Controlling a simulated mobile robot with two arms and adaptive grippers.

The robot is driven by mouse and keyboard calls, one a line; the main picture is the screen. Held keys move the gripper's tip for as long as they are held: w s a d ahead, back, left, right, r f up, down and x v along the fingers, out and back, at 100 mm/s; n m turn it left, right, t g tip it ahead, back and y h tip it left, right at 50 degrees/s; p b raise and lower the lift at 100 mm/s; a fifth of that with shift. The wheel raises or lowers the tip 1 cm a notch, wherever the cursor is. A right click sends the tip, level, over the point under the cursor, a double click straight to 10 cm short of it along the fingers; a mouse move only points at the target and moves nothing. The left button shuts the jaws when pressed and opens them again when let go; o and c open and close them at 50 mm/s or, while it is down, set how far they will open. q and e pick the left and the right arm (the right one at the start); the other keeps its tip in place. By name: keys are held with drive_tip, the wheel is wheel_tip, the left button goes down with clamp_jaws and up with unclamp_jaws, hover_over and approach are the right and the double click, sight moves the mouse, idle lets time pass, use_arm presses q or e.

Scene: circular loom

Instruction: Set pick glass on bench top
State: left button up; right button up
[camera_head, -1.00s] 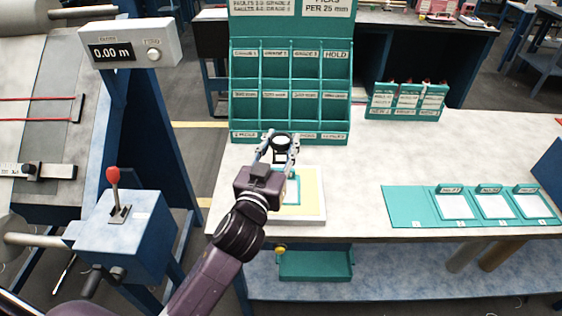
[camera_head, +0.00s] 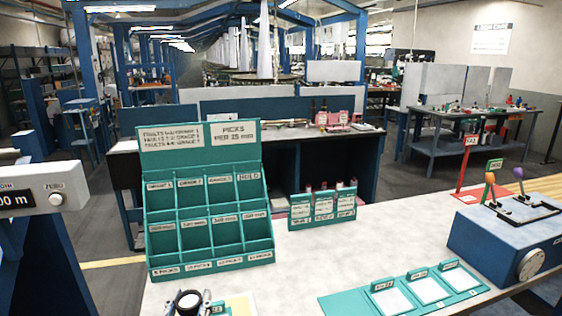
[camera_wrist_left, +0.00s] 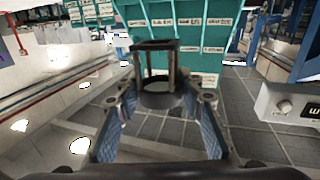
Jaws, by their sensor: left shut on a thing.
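The pick glass is a small dark frame with a round black ring; its ring (camera_head: 188,300) shows at the bottom edge of the head view, and its open frame (camera_wrist_left: 157,62) shows in the left wrist view. My left gripper (camera_head: 192,306) is shut on it, with a finger on each side, and it also shows in the wrist view (camera_wrist_left: 160,105). The pick glass appears held upright. The pale bench top (camera_head: 325,252) extends to the right. The gap below the glass cannot be judged. My right gripper is not in view.
A teal pigeonhole rack (camera_head: 208,222) stands just behind the gripper. A small teal card holder (camera_head: 322,207) is right of it. A teal card board (camera_head: 345,304) lies near the front. A blue lever box (camera_head: 505,240) is at right. Bare bench top lies between these.

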use_arm(q)
drive_tip(key=s+f, duration=0.3)
drive_tip(key=s, duration=0.3)
drive_tip(key=shift+s+a+f+b, duration=0.25)
drive_tip(key=shift+a+b, duration=0.1)
drive_tip(key=shift+a, duration=0.1)
drive_tip(key=shift+w+r, duration=0.1)
drive_tip(key=w+d+r+p, duration=0.1)
drive_tip(key=w+r+p, duration=0.1)
drive_tip(key=w+r, duration=0.8)
drive_tip(key=w, duration=0.4)
drive_tip(key=shift+d+r, duration=0.2)
drive_tip(key=shift+d, duration=0.15)
drive_tip(key=shift+s, duration=0.1)
wheel_tip(320, 180, down, 15)
drive_tip(key=shift+f+b, duration=0.1)
drive_tip(key=shift+b, duration=0.4)
drive_tip(key=shift+f+b, duration=0.6)
drive_tip(key=shift+f, duration=1.6)
drive_tip(key=shift+f, duration=0.1)
